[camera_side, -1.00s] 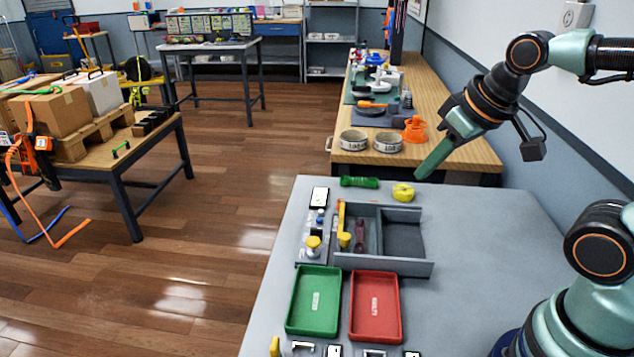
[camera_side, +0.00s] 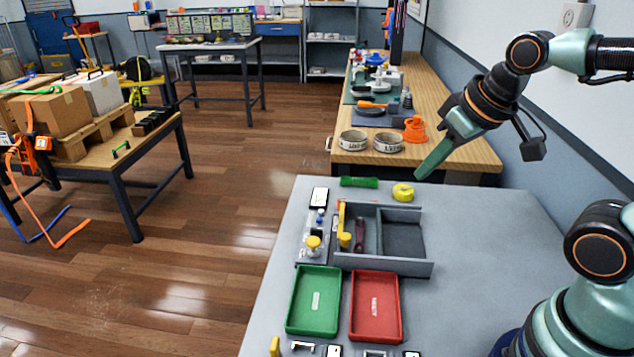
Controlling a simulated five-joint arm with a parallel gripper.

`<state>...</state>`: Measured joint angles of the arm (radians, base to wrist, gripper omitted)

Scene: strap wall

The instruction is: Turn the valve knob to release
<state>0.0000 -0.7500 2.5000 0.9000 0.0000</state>
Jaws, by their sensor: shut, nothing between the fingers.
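My gripper (camera_side: 421,176) is shut and empty, with its green fingers pointing down and left above the far edge of the grey table. Several yellow knob-like parts show, and I cannot tell which is the valve knob. A round yellow piece (camera_side: 403,192) lies on the table just below and left of my fingertips, apart from them. A yellow knob (camera_side: 313,243) sits on a small panel at the table's left side. Another yellow knob (camera_side: 345,240) is at the left end of the grey divided box (camera_side: 428,269).
A green tray (camera_side: 292,318) and a red tray (camera_side: 399,330) lie in front of the box. A green cylinder (camera_side: 359,182) lies at the far edge. The grey table (camera_side: 490,235) is clear on the right. A wooden bench (camera_side: 450,145) with rolls stands behind.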

